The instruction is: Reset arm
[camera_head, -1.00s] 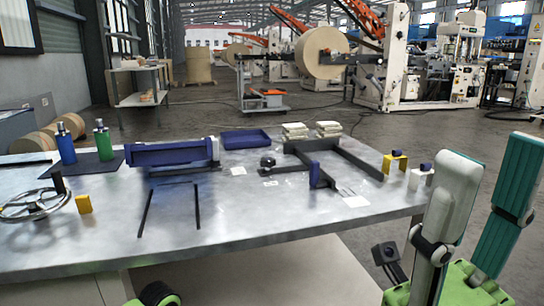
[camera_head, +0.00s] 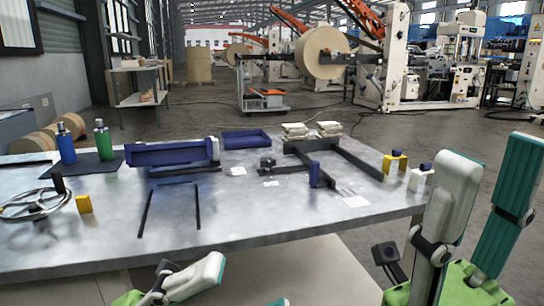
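My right arm (camera_head: 455,205), with white and teal links, stands folded upright at the right edge, beside the table's right front corner. A small dark part beside it, seemingly my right gripper (camera_head: 387,256), hangs off the table; its fingers cannot be made out. My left arm (camera_head: 195,277) shows at the bottom as a white link with dark joints, below the table's front edge. My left gripper cannot be made out.
The metal table (camera_head: 260,215) holds a handwheel (camera_head: 35,204), blue (camera_head: 66,146) and green (camera_head: 104,142) bottles, a blue roller unit (camera_head: 170,153), a blue tray (camera_head: 246,139), a dark frame (camera_head: 345,160) and yellow (camera_head: 395,164) and white (camera_head: 420,178) blocks. Its front middle is clear.

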